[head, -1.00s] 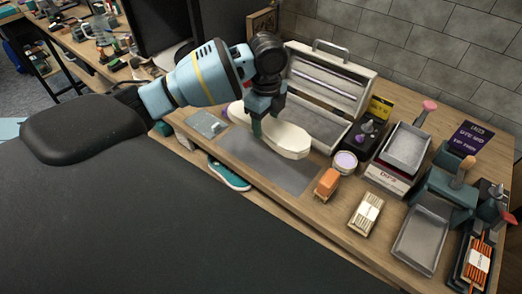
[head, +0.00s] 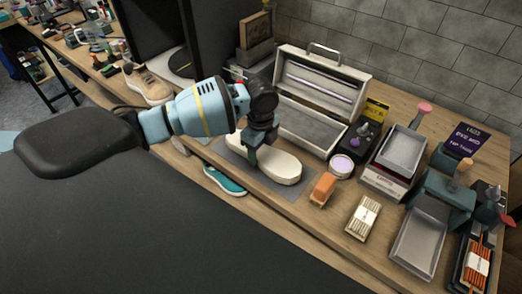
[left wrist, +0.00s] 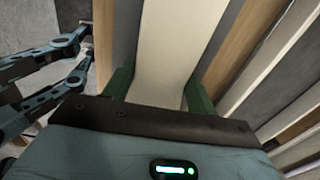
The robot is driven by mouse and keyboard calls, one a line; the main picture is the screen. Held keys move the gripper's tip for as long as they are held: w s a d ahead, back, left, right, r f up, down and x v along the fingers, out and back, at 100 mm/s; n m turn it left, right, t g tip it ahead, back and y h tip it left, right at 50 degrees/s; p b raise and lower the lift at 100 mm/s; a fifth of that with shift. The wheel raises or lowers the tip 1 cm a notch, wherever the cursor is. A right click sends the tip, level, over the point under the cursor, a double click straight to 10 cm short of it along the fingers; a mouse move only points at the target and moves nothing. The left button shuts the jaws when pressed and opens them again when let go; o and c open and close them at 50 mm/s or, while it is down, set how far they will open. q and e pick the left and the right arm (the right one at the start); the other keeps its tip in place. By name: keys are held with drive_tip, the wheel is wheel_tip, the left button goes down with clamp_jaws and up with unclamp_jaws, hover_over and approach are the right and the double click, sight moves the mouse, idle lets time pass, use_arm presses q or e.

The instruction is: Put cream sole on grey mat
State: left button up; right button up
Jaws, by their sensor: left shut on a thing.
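The cream sole (head: 275,164) is long and pale and lies flat, low over the grey mat (head: 256,179) on the bench. Its outline is within the mat; whether it fully touches the mat is hard to tell. My left gripper (head: 251,157) is shut across the sole from above, near its left part. In the left wrist view, the sole (left wrist: 168,50) runs between my two green fingers (left wrist: 158,92), with grey strips on both sides.
An open cream toolbox (head: 312,133) stands behind the mat. An orange block (head: 323,188) and a round purple-topped tub (head: 341,166) are just right of it. A teal shoe (head: 224,180) is below the bench's front edge. A tan shoe (head: 147,84) is at the back left.

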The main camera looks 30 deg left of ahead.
sight(261, 150)
use_arm(q)
drive_tip(key=shift+f, duration=0.35)
drive_tip(key=shift+f, duration=0.2)
drive_tip(key=o, duration=1.1)
drive_tip(key=shift+c, duration=0.2)
drive_tip(key=shift+r, duration=0.1)
wheel_tip(261, 150, up, 12)
drive_tip(key=shift+p, duration=0.4)
drive_tip(key=shift+r, duration=0.1)
